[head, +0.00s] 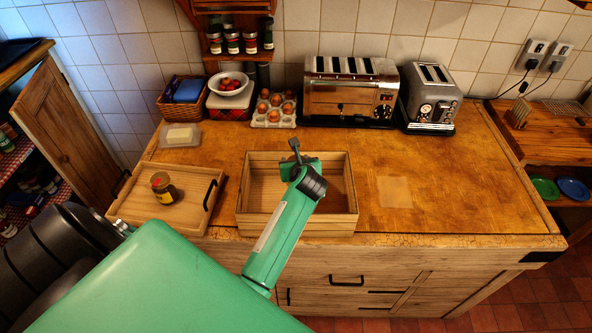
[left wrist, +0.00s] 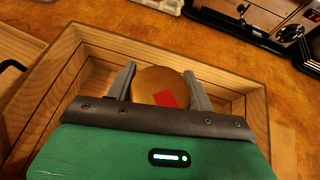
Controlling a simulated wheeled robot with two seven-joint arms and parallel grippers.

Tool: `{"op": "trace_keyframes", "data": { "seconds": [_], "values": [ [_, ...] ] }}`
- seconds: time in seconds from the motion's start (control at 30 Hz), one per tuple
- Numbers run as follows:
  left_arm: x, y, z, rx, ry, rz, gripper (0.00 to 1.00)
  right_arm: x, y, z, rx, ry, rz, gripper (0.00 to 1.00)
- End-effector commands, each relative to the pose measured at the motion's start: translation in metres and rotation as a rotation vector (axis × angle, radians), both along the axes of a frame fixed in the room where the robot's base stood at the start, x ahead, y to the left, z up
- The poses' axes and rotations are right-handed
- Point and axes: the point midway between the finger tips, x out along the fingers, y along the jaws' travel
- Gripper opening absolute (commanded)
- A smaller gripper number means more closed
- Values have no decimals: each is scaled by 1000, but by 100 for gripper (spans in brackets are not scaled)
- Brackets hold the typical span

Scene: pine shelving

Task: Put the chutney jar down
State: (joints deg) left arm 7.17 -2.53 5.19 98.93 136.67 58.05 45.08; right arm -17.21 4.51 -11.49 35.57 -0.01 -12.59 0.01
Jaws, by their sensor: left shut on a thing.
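My left gripper (left wrist: 159,74) is shut on a round thing with a tan top and a red patch (left wrist: 148,82), which I take to be the chutney jar. Its sides and base are hidden, so I cannot tell whether it touches the floor below. The gripper is over the open wooden box (head: 345,215), whose walls also show around it in the left wrist view (left wrist: 262,115). In the head view my left gripper (head: 295,162) hides the held jar. My right gripper is not in view.
An egg carton (head: 274,119), a large toaster (head: 345,92) and a smaller toaster (head: 432,98) stand behind. The worktop (head: 470,190) right of the box is mostly clear.

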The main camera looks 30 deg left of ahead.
Motion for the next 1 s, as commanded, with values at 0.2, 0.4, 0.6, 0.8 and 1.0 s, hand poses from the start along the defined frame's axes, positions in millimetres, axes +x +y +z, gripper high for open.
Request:
{"op": "trace_keyframes", "data": {
  "seconds": [0.2,0.4,0.6,0.8,1.0],
  "values": [
    [0,0,-21,2,1,-1,25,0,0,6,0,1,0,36],
    [0,0,-47,2,1,0,25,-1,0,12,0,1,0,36],
    [1,0,-56,-1,-3,-1,25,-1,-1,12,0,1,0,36],
    [1,0,-58,0,-3,0,25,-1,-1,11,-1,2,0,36],
    [0,0,-60,0,-2,0,75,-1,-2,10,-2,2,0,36]
  ]
}}
